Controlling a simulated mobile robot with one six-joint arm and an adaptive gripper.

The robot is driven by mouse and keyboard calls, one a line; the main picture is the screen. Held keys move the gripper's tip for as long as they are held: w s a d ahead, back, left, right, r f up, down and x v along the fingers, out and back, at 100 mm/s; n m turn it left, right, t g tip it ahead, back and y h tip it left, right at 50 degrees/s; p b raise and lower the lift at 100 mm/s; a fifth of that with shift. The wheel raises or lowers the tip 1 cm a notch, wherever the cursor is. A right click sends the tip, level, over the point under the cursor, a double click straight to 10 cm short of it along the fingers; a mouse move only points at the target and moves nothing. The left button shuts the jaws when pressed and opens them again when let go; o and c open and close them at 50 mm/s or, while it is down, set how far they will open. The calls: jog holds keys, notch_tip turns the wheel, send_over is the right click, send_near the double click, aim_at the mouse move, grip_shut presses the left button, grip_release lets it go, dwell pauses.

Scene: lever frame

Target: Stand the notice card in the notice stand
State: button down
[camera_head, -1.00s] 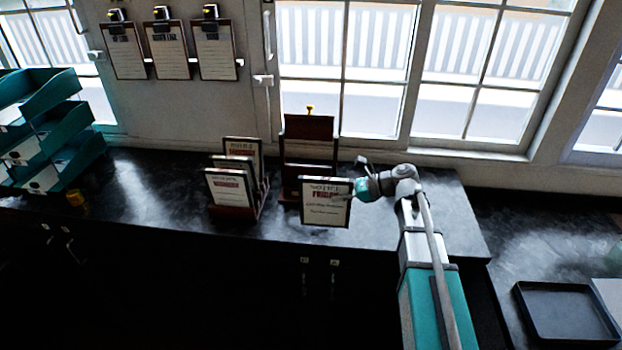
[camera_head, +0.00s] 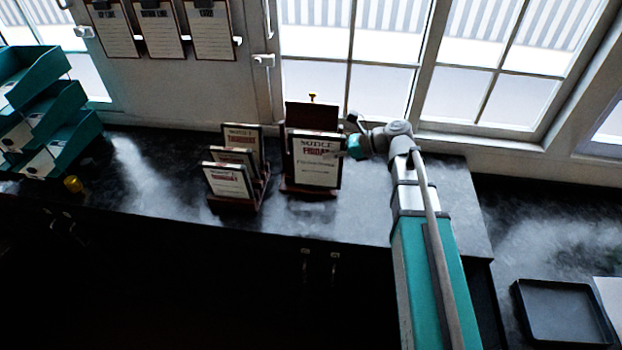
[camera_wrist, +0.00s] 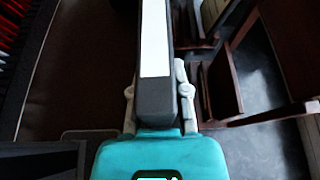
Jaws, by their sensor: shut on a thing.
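The notice card (camera_head: 317,168), dark-framed with white paper reading NOTICE FRIDAY, is upright in the head view. My gripper (camera_head: 343,152) is shut on its right edge. The wrist view shows the card edge-on (camera_wrist: 155,45) between the two fingers of my gripper (camera_wrist: 157,95). The notice stand (camera_head: 311,115) is dark wood with a small yellow knob on top. Its back board rises behind the card and its base (camera_head: 297,189) shows below the card. The card hides the stand's middle. I cannot tell whether the card's lower edge touches the base.
A wooden rack (camera_head: 236,202) with several similar cards stands close left of the stand. Teal trays (camera_head: 50,105) and a small yellow object (camera_head: 73,184) are farther left. A window is behind.

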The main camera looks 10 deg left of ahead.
jog(key=shift+w, duration=0.1)
jog(key=w+a+f+b, duration=0.3)
jog(key=w+f+b, duration=0.6)
jog(key=w, duration=0.3)
jog(key=shift+w+a, duration=0.25)
jog(key=shift+f, duration=0.1)
dwell(0.3)
jog(key=shift+w+a+f+b, duration=0.1)
jog(key=shift+w+f+b, duration=0.1)
jog(key=shift+f+b, duration=0.8)
jog(key=shift+w+f+b, duration=0.2)
jog(key=shift+f+b, duration=0.75)
jog(key=shift+b, duration=0.05)
jog(key=shift+f, duration=0.1)
